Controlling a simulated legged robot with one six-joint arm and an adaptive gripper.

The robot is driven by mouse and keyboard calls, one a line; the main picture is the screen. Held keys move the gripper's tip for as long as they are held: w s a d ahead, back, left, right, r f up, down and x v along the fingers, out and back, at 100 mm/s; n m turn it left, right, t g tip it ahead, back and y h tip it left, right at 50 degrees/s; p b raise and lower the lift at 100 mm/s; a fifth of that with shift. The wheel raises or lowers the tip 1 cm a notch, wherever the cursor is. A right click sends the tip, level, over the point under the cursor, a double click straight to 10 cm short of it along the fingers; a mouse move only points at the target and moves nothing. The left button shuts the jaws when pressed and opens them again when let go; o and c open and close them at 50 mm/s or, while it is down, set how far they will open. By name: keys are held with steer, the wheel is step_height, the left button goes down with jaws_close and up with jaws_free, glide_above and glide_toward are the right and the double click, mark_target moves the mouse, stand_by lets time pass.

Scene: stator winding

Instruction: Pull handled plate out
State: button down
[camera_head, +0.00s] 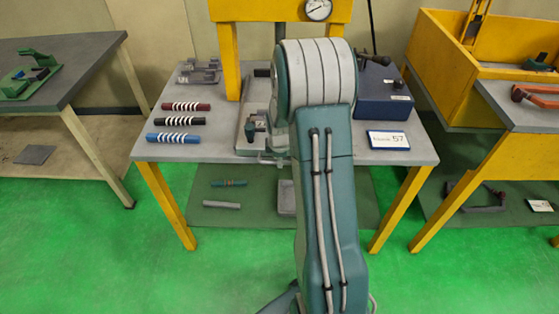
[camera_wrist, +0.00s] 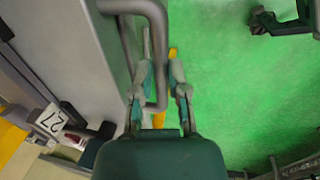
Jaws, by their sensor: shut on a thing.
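The handled plate (camera_head: 246,132) is a grey plate lying on the grey table under the yellow press frame, partly hidden behind my arm in the head view. Its grey bar handle (camera_wrist: 160,30) shows in the wrist view, bent and sticking out past the table's front edge, over the green floor. My gripper (camera_wrist: 160,88) is shut on the handle, with one finger on each side of the bar. In the head view my gripper is mostly hidden by my own arm. A small dark part with a white numbered label (camera_wrist: 50,120) stands beside the plate's surface.
A yellow-legged bench (camera_head: 520,100) stands right. Green floor in front is clear.

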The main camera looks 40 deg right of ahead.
steer(key=c, duration=0.6)
jaws_free()
steer(key=shift+c, duration=0.2)
steer(key=shift+r, duration=0.1)
step_height(320, 180, up, 12)
steer(key=s+a, duration=0.1)
steer(key=shift+s+a+f, duration=0.2)
steer(key=shift+s+f, duration=0.05)
steer(key=shift+s, duration=0.05)
steer(key=s+a+r+m+t, duration=0.1)
steer(key=s+a+r+m, duration=0.3)
steer(key=s+a+r, duration=0.3)
steer(key=s+a+r+m+t, duration=0.25)
steer(key=s+a+r, duration=0.35)
steer(key=a, duration=0.4)
steer(key=s+a+r+m+y, duration=0.1)
steer(key=s+a+r+m, duration=0.1)
steer(key=s+a+m, duration=0.2)
steer(key=s, duration=0.3)
steer(key=shift+a, duration=0.2)
